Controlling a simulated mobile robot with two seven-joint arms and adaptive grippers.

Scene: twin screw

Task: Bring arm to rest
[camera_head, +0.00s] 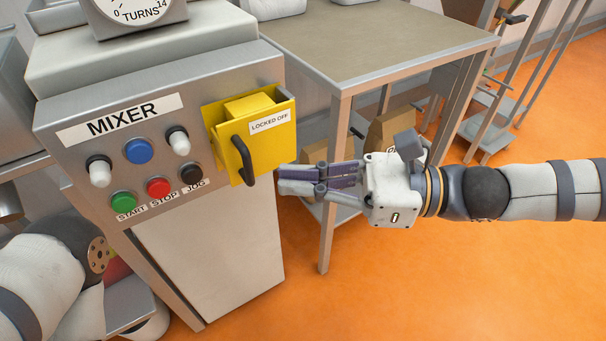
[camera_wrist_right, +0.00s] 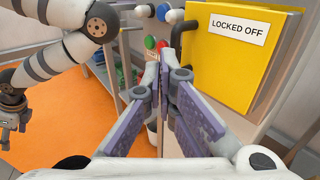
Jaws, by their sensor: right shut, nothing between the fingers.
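My right gripper (camera_head: 285,180) is shut and empty in the head view, its fingers pointing left at the mixer panel. The fingertips are just right of the black handle (camera_head: 243,160) on the yellow box marked LOCKED OFF (camera_head: 268,122). I cannot tell whether they touch it. In the right wrist view the closed fingers (camera_wrist_right: 167,68) stand left of the yellow box (camera_wrist_right: 228,58). My left arm (camera_head: 45,275) is at the lower left of the head view. Its gripper (camera_wrist_right: 14,115) shows small at the left of the right wrist view, its jaw state unclear.
The mixer panel (camera_head: 75,150) carries two white-capped switches and several coloured buttons, with a dial (camera_head: 138,10) above. A grey table (camera_head: 370,45) stands to the right, with cardboard boxes (camera_head: 392,128) beneath. The orange floor (camera_head: 450,285) is open at the lower right.

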